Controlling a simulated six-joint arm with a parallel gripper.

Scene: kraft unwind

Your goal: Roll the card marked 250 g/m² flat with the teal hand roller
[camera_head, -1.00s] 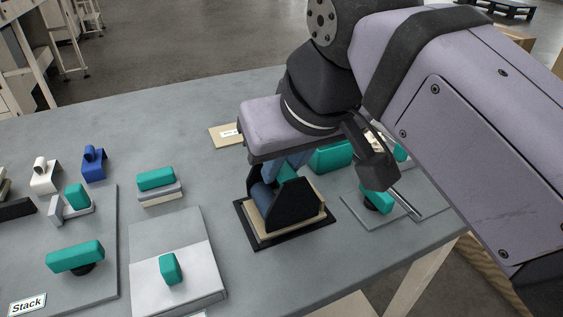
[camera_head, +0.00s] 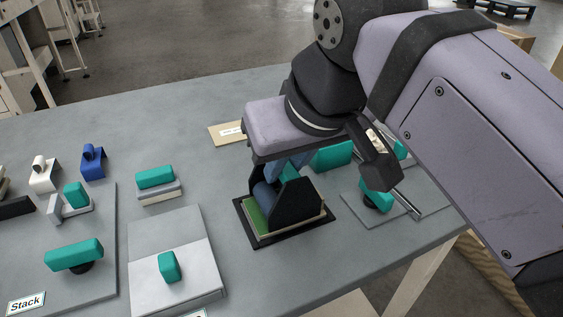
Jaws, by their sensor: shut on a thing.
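My gripper (camera_head: 290,168) is shut on the hand roller (camera_head: 291,203), which has a black side plate, a dark blue drum and a little teal showing at its top. The roller stands upright over a card (camera_head: 257,219) lying in a black-rimmed frame (camera_head: 265,242). The card shows green along its left part, with a pale edge at the front. The roller hides much of it, and no marking on it can be read. Whether the drum touches the card is hard to tell.
A tan card (camera_head: 226,134) with an unreadable label lies behind the frame. A grey board with a teal block (camera_head: 169,267) is to the left, a teal-topped block (camera_head: 155,178) above it. Teal-handled tools (camera_head: 376,196) stand right, near the table edge. Bare table surrounds the frame.

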